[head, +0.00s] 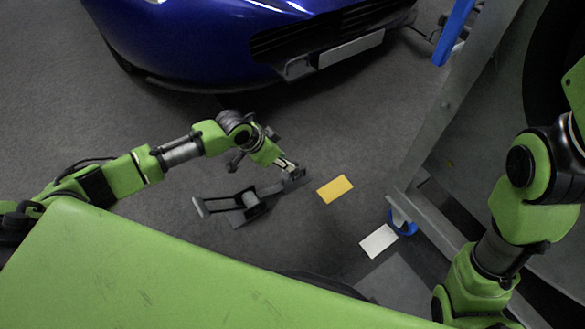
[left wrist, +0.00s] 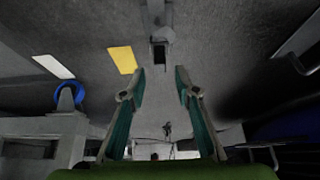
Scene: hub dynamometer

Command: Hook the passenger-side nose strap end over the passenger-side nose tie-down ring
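My left gripper (head: 291,168) reaches down in front of the car. In the left wrist view (left wrist: 160,76) its two fingers are apart, with nothing between the tips. A dark-and-grey fitting with a long bar (head: 252,200) lies on the floor, its right end close to the gripper in the head view. Its dark end (left wrist: 160,52) shows just beyond the fingertips in the left wrist view; touching cannot be told. I cannot tell whether this is the strap end. The passenger-side nose tie-down ring cannot be identified surely. My right arm shows at the right, its gripper out of frame.
A blue car (head: 200,40) stands at the top with its front bumper. A yellow plate (head: 335,188) and a white plate (head: 378,240) lie flat on the floor. A blue ring (head: 410,229) surrounds the foot of a grey metal frame (head: 440,125) at right. Floor at left is clear.

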